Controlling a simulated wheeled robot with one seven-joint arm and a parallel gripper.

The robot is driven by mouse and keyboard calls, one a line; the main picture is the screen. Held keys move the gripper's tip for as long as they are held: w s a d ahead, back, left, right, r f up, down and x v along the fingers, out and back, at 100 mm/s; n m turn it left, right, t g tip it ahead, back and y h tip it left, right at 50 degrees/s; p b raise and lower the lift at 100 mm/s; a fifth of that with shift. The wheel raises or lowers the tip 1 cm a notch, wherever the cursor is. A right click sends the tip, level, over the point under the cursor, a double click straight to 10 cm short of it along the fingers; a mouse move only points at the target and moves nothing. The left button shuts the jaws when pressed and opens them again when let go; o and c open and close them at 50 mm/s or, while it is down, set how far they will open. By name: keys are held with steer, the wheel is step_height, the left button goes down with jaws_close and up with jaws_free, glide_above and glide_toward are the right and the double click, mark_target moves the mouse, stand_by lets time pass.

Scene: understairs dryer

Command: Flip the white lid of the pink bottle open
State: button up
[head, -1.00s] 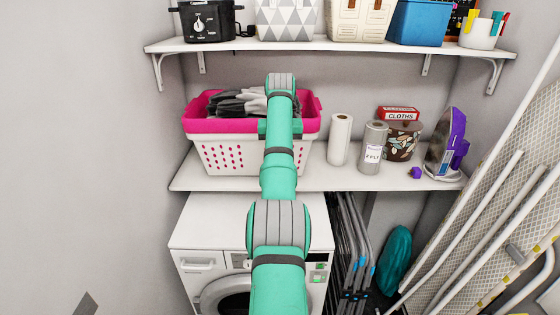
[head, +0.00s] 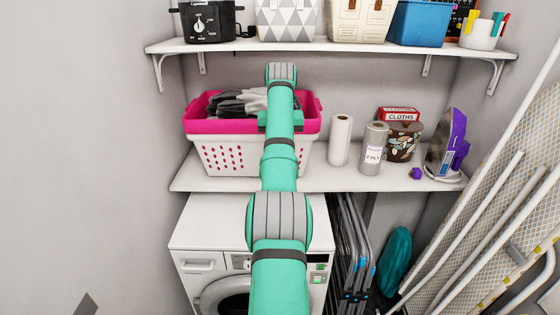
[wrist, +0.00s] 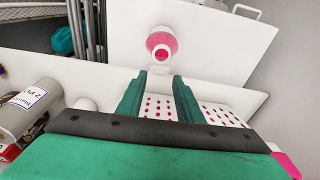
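The pink bottle (wrist: 161,45) shows in the wrist view as a small round pink and white shape against a white surface. In the head view I do not see the bottle.
A white basket with a pink rim (head: 205,126) stands on the shelf (head: 350,181), partly behind my arm. Paper rolls (head: 340,140), a tin (head: 402,142) and an iron (head: 442,145) stand to its right. A washer or dryer (head: 200,235) is below; an ironing board (head: 500,220) leans right.

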step_height(320, 180, up, 8)
steer(key=s, duration=0.1)
steer(key=shift+f, duration=0.25)
steer(key=shift+s+d, duration=0.1)
steer(key=shift+s, duration=0.05)
